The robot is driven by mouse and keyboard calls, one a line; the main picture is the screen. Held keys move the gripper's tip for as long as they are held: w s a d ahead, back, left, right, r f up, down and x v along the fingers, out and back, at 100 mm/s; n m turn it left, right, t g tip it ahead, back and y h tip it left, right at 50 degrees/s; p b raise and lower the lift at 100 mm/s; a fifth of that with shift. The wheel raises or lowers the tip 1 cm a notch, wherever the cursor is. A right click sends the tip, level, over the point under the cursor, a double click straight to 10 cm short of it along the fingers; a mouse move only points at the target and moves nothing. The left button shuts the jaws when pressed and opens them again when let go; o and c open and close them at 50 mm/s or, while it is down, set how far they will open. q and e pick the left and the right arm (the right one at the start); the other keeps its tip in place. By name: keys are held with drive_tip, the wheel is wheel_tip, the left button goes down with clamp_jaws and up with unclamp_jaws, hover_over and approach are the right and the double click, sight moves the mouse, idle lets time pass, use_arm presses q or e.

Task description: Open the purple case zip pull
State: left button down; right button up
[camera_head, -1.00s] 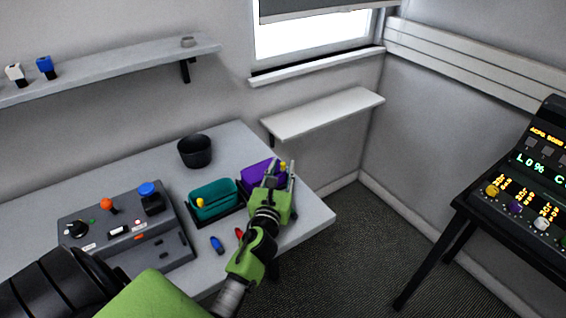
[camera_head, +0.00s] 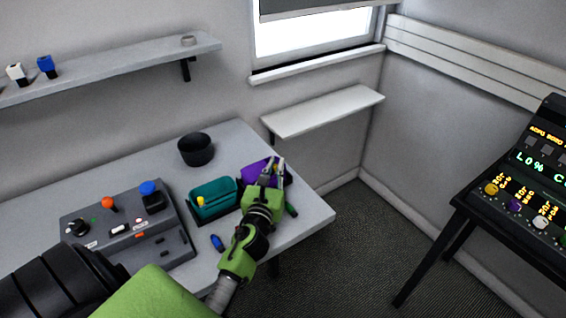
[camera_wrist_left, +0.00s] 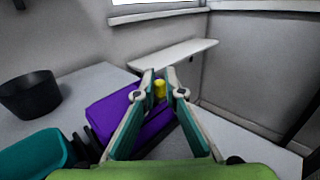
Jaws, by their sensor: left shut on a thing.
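The purple case (camera_head: 251,173) stands at the right end of the table, partly hidden by my left gripper. In the left wrist view the purple case (camera_wrist_left: 108,108) lies left of the fingers. The yellow zip pull (camera_wrist_left: 160,90) sits between the two fingertips there. My left gripper (camera_head: 272,168) is shut on this pull at the case's right part. The left gripper (camera_wrist_left: 160,84) looks straight over the case's edge in the wrist view. How far the case is unzipped cannot be told. My right gripper is not in view.
A teal case (camera_head: 212,203) with its own yellow pull stands left of the purple one. A black cup (camera_head: 195,151) is behind it. A blue plug (camera_head: 217,242) and a green piece (camera_head: 291,210) lie near the front edge. A grey control box (camera_head: 130,240) fills the left.

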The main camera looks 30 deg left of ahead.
use_arm(q)
drive_tip(key=s, duration=0.1)
drive_tip(key=s+a, duration=0.1)
drive_tip(key=s, duration=0.1)
drive_tip(key=s+a, duration=0.1)
drive_tip(key=shift+s, duration=0.25)
drive_tip(key=shift+d, duration=0.1)
drive_tip(key=c, duration=2.1)
unclamp_jaws()
drive_tip(key=shift+s+d, duration=0.1)
drive_tip(key=shift+s, duration=0.1)
drive_tip(key=v, duration=0.7)
